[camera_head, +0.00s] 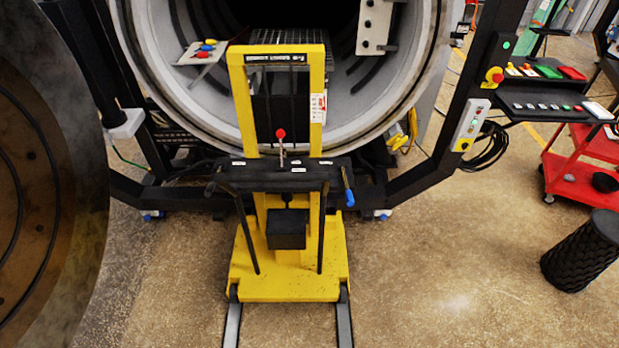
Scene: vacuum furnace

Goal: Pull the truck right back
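The truck (290,265) is a yellow lift truck with an upright mast frame and a wide base. It stands upright in front of the open round furnace chamber (135,45), with its mast overlapping the lower part of the opening. A black crossbar (300,173) with a red-knobbed lever and a blue grip at its right end spans the truck's near side. A dark slatted rack (290,38) shows behind the mast top inside the chamber; whether the truck bears it is hidden. Neither of my grippers is in view.
Two grey floor bars (343,322) run from the truck's base toward me. The round furnace door (50,130) stands open at the left. At right are a control panel (540,95), a red cart (590,165) and a black ribbed cylinder (582,250). Floor beside the truck is clear.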

